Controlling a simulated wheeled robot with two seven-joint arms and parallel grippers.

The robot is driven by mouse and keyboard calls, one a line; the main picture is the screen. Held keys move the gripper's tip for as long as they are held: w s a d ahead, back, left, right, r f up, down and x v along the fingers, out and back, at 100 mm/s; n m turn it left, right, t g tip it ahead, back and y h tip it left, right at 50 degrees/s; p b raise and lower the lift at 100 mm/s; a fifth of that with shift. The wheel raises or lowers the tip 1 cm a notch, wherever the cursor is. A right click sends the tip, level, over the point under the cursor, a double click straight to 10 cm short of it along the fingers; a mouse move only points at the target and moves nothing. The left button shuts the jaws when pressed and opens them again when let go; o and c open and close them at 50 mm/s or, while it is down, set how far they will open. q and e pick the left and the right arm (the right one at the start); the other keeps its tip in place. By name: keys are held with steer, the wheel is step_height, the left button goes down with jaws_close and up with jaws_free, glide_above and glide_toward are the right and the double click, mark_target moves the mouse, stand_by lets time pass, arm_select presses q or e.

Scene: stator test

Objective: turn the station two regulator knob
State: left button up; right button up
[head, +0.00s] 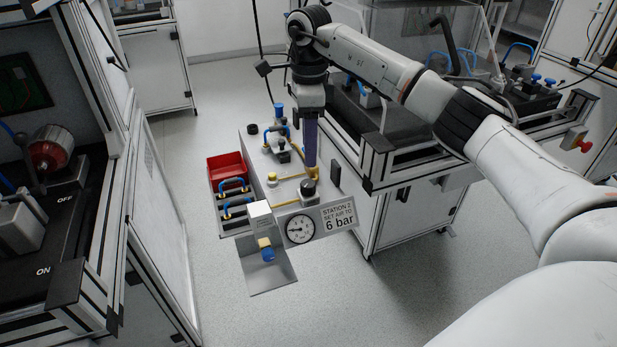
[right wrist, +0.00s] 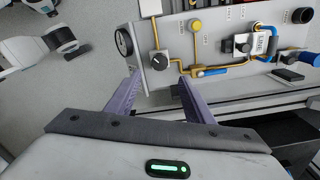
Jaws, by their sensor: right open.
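The station two regulator knob (head: 308,191) is black and round. It sits on the grey station panel (head: 262,187), just behind the pressure gauge (head: 300,229). In the right wrist view the knob (right wrist: 160,63) shows a pale pointer mark, and the gauge (right wrist: 124,43) is at its left. My right gripper (head: 312,172) points down above and behind the knob in the head view. Its purple fingers (right wrist: 162,80) are open and apart, with nothing between them. The knob appears just beyond the fingertips; contact cannot be seen. My left gripper is not in view.
A sign (head: 338,217) beside the gauge reads "STATION 2 SET AIR TO 6 bar". Yellow and blue tubing runs across the panel close to the knob. A red bin (head: 227,168) is at the panel's left. A framed workbench (head: 375,160) stands close on the right.

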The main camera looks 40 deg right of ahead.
mark_target(308, 183)
step_height(308, 183, down, 10)
steer(key=shift+a+r, duration=0.1)
steer(key=shift+r, duration=0.15)
steer(key=c, duration=1)
